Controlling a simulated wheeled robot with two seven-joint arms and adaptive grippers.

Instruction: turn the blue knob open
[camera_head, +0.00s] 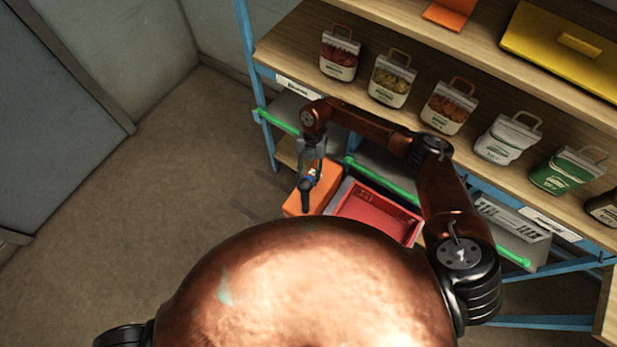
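My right arm comes in from the right, and its gripper (309,178) points down over an orange box (294,202) low by the shelf. A small blue patch (316,172) shows at the fingertips. It is too small to tell whether it is the blue knob or whether the fingers touch it. A dark upright piece stands just below the fingers, in front of the orange box. Whether the fingers are open or shut is not clear. My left gripper is not in view; only a dark arm part shows at the bottom left edge.
A red tray (378,212) lies right of the orange box. A wooden shelf (400,122) with several handled sacks (341,55) stands behind my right arm. A yellow case (560,45) is on the upper shelf. The brown floor (170,170) at left is clear.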

